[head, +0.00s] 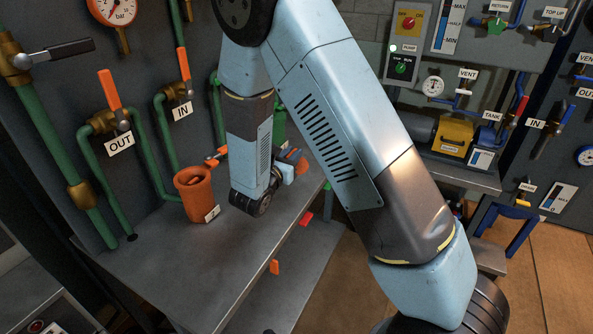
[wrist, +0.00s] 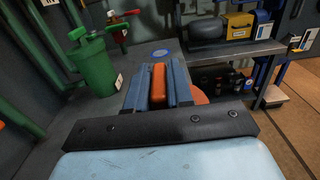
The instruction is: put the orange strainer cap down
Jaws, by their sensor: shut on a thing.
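My gripper (wrist: 156,84) is shut on the orange strainer cap (wrist: 157,80). In the wrist view, an orange bar sits between the two blue fingers, and part of an orange round edge shows to their right. In the head view, my gripper (head: 291,158) is beyond my wrist, over the far right part of the grey bench (head: 190,262), with a little orange showing. I cannot tell whether the cap touches the bench. The orange strainer body (head: 195,196) stands open-topped on the bench, left of my wrist.
A green strainer (wrist: 90,62) stands left of my gripper in the wrist view. A flat blue disc (wrist: 160,53) lies on the bench beyond the fingers. Green pipes with orange-handled valves (head: 110,90) line the wall. The near bench is clear.

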